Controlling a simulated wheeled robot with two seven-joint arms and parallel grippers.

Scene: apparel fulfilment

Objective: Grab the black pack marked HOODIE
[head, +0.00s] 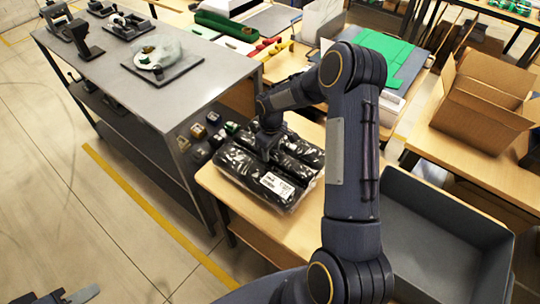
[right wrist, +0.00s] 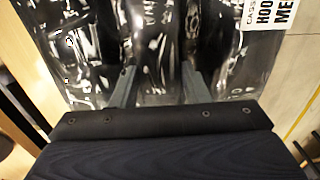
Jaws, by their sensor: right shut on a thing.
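The black pack (head: 262,178) is a glossy, plastic-wrapped bundle with a white label. It is at the left end of the wooden table in the head view. In the right wrist view the pack (right wrist: 95,45) fills the top, and its label (right wrist: 270,25) reads "HOO" and "ME", partly cut off. My right gripper (head: 268,152) comes down on the pack from above. In the right wrist view its two fingers (right wrist: 157,85) are shut on a dark fold of the pack. My left gripper (head: 62,298) shows only in part at the bottom left, away from the pack.
A grey metal table (head: 150,92) stands to the left.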

